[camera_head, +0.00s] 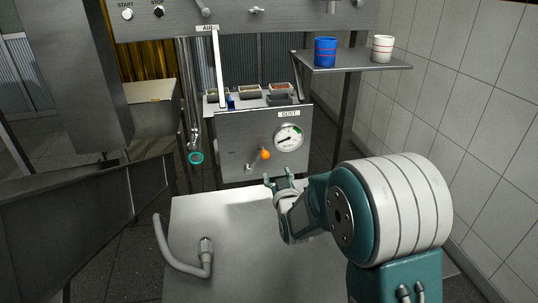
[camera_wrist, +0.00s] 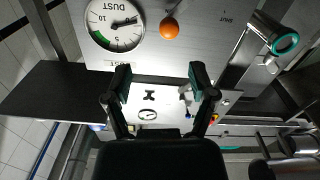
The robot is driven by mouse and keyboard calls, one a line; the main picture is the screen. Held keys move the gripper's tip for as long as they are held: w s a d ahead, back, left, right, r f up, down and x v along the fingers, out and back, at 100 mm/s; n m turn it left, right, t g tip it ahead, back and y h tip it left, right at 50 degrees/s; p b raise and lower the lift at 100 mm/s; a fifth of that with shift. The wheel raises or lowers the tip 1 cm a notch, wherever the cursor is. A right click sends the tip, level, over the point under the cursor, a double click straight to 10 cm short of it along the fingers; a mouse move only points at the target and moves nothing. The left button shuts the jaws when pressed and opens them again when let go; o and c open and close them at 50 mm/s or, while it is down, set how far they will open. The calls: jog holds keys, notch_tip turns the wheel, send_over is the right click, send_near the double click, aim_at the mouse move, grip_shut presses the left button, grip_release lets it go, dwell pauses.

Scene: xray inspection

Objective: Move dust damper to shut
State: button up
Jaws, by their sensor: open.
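The dust damper is a short lever with an orange knob (camera_head: 265,154) on a grey metal panel (camera_head: 235,133). In the head view the knob sits left of and below the round dust gauge (camera_head: 289,137). In the wrist view the orange knob (camera_wrist: 169,28) is beyond my fingertips, with the gauge (camera_wrist: 115,22) to its left. A small SHUT mark (camera_wrist: 226,19) is on the panel to the knob's right, apart from the knob. My gripper (camera_head: 279,181) is open and empty, just below and right of the knob, not touching it; its two fingers show in the wrist view (camera_wrist: 159,75).
A pale table (camera_head: 245,215) with a bent grey pipe (camera_head: 183,262) lies before the panel. Blue (camera_head: 325,52) and white (camera_head: 382,48) cups stand on the right shelf. A teal ring (camera_head: 196,158) hangs left of the panel. Several small trays (camera_head: 250,91) sit behind it.

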aim_at(268, 157)
jog(key=w+a, duration=0.1)
jog(key=w, duration=0.1)
jog(key=w+a, duration=0.2)
jog(key=shift+a+f, duration=0.1)
jog(key=w, duration=0.6)
jog(key=shift+d, duration=0.2)
jog(key=shift+w+a, duration=0.3)
jog(key=shift+a, duration=0.3)
jog(key=shift+d, duration=0.3)
grip_shut()
